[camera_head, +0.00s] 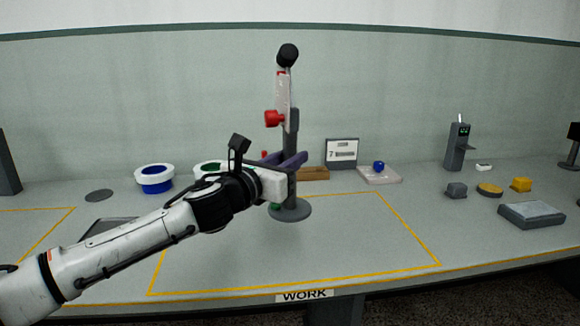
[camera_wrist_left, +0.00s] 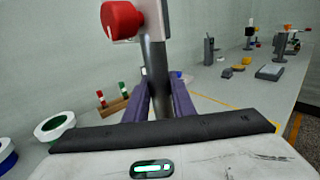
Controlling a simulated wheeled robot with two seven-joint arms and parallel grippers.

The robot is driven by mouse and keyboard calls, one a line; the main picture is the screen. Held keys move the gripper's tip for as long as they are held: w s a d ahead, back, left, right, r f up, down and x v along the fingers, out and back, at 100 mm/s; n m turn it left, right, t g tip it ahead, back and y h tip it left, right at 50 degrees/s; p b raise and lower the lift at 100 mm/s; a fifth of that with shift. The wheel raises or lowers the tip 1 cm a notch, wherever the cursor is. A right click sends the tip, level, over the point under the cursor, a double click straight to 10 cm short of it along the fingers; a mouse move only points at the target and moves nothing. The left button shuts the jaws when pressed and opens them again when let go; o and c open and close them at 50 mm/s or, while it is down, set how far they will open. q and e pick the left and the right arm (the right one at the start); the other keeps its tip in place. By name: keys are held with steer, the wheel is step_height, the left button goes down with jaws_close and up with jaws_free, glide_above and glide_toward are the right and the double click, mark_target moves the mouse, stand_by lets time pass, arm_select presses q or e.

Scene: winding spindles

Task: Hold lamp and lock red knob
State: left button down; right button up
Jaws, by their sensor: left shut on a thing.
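The lamp (camera_head: 293,122) stands upright on a round grey base inside the yellow outline on the table. It has a grey post, a pale upper arm and a black head (camera_head: 288,55). The red knob (camera_head: 274,118) sticks out to the left at mid height of the lamp; it shows large at the top of the left wrist view (camera_wrist_left: 122,20). My left gripper (camera_head: 287,160) has its purple fingers on both sides of the grey post, below the knob, and is shut on it. The post also shows between the fingers in the left wrist view (camera_wrist_left: 157,75). My right gripper is not in view.
Behind my left arm stand a blue-centred white ring (camera_head: 155,179) and a green-centred one (camera_head: 208,168). A wooden block (camera_head: 314,174), a sign (camera_head: 342,153) and a pale pad with a blue ball (camera_head: 379,166) are behind the lamp.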

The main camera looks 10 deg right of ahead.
mark_target(287, 206)
arm_select(q)
steer(key=shift+f+b, duration=2.2)
steer(key=shift+f, duration=1.2)
steer(key=shift+f+b, duration=0.5)
steer(key=shift+f, duration=0.4)
steer(key=shift+f+b, duration=0.45)
steer(key=shift+f, duration=0.5)
steer(key=c, duration=1.4)
jaws_free()
steer(key=shift+f, duration=0.2)
steer(key=shift+r, duration=0.1)
